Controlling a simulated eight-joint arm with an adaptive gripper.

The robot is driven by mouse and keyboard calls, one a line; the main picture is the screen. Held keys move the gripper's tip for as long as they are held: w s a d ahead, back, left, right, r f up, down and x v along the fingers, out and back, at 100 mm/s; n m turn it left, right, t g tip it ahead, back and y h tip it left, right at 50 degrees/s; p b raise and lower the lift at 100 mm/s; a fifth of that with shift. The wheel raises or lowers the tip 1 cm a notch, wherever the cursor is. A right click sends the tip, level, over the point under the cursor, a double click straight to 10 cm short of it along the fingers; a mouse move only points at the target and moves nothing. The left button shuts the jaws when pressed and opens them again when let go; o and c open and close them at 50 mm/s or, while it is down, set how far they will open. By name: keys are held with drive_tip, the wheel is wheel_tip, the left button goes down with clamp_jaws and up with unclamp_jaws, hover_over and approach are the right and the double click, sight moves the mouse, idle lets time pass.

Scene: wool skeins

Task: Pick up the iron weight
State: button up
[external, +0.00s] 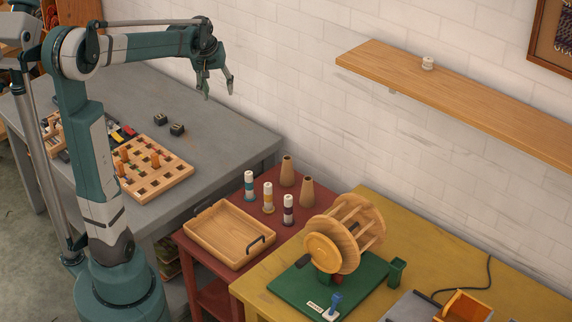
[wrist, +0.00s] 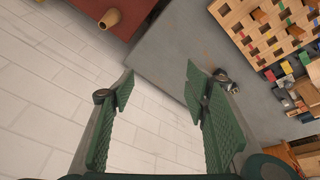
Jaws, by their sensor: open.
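Two small dark blocks with knobs on top, which look like iron weights, stand on the grey table: one farther left (external: 159,118) and one nearer right (external: 177,129). I cannot tell which is the one named. In the wrist view, a small dark thing (wrist: 222,76), probably one of these weights, shows beside the right finger, partly hidden. My gripper (external: 219,95) hangs above the back of the grey table, up and to the right of the weights in the picture. Its fingers are apart with nothing between them, and white wall shows between them in the wrist view (wrist: 160,88).
A wooden peg board (external: 154,187) lies on the grey table (external: 225,148) near the weights. The white brick wall stands close behind. A red table with a wooden tray (external: 232,255), cones and spools, and a yellow table with a winder (external: 345,235), stand to the right.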

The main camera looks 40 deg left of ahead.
drive_tip(key=w+a+f+n+g, duration=0.1)
drive_tip(key=w+a+f, duration=0.15)
drive_tip(key=a, duration=0.35)
drive_tip(key=w+a+f+n, duration=0.1)
drive_tip(key=w+a, duration=0.2)
drive_tip(key=a, duration=0.3)
drive_tip(key=n+g+h+p, duration=0.1)
drive_tip(key=n+g+p, duration=0.2)
drive_tip(key=n, duration=0.4)
hover_over(160, 116)
drive_tip(key=f, duration=2.2)
drive_tip(key=shift+w+d+f, duration=0.15)
drive_tip(key=shift+d+f, duration=0.05)
drive_tip(key=shift+d, duration=0.1)
drive_tip(key=shift+s+a+f, duration=0.2)
drive_tip(key=shift+a+f, duration=0.15)
drive_tip(key=shift+f, duration=1.3)
drive_tip(key=shift+d+f+b, duration=0.1)
drive_tip(key=shift+f+b, duration=0.5)
drive_tip(key=shift+f, duration=2)
